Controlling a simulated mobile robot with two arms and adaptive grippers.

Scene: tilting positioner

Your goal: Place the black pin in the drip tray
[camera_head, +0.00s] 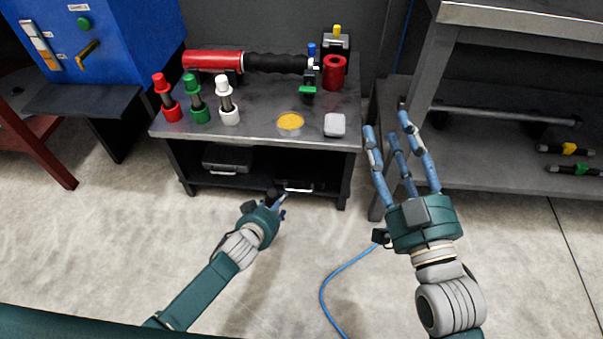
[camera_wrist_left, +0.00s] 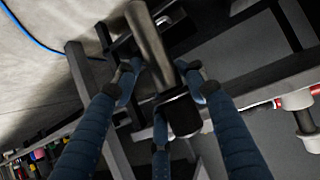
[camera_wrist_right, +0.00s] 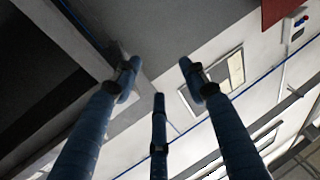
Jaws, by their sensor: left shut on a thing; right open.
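The black pin (camera_wrist_left: 150,45) is a dark metal shaft with a black end, held between the fingers of my left gripper (camera_wrist_left: 150,85). In the head view my left gripper (camera_head: 277,202) is in front of the low bench, below its top, with the pin's black end (camera_head: 272,193) showing. My right gripper (camera_head: 392,135) is open and empty, to the right of the bench. I cannot tell for sure which thing is the drip tray; a small pale square thing (camera_head: 334,125) and a round dish with yellow contents (camera_head: 290,122) sit at the bench's front.
The bench (camera_head: 262,106) carries red, green (camera_head: 197,100) and white handled plugs, a red cylinder (camera_head: 213,61) and a red cup (camera_head: 334,74). Cases (camera_head: 227,159) sit on its lower shelf. A grey rack (camera_head: 470,150) stands at right. A blue cable (camera_head: 335,275) lies on the floor.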

